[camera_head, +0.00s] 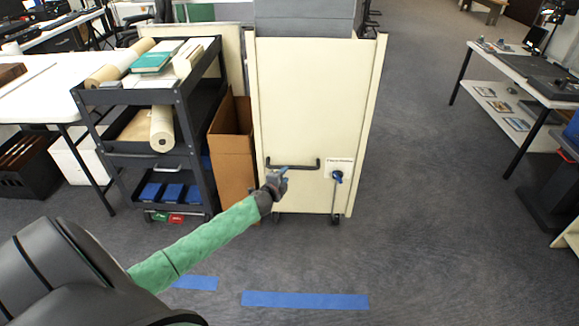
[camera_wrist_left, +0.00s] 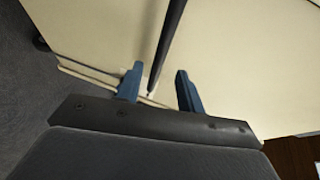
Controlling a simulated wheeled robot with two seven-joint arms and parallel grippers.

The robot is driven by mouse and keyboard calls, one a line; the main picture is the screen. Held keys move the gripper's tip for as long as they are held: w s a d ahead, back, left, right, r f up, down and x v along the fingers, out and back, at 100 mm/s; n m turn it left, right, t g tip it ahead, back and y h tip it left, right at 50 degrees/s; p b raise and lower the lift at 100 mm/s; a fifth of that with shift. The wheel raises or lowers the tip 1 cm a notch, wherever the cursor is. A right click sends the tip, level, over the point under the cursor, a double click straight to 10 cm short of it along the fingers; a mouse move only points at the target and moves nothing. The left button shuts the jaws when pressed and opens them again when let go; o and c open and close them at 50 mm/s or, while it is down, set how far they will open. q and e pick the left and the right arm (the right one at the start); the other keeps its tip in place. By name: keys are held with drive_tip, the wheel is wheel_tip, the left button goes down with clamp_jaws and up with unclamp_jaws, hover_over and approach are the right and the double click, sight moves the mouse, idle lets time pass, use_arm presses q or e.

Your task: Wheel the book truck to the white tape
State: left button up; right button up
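A tall cream wheeled unit (camera_head: 310,105) with a black bar handle (camera_head: 300,166) stands ahead in the head view; it appears to be the book truck. Grey boxes (camera_head: 304,18) show at its top, and casters show under it. My right gripper is out of view. Blue tape (camera_head: 305,300) lies on the floor; I see no white tape.
A dark cart (camera_head: 192,120) with books and paper rolls stands left of the cream unit, with a brown box (camera_head: 232,150) between them. A white table (camera_head: 35,95) is at the left, another table (camera_head: 520,75) at the right. Floor right of the unit is clear.

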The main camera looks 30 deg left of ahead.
sight(293, 167)
use_arm(q)
drive_tip(key=shift+d+b+x, duration=0.15)
drive_tip(key=shift+x, duration=1.8)
drive_tip(key=shift+d+b+x, duration=0.15)
drive_tip(key=shift+d+x, duration=0.05)
drive_tip(key=shift+x, duration=1.75)
drive_tip(key=shift+w+r, duration=0.1)
clamp_jaws()
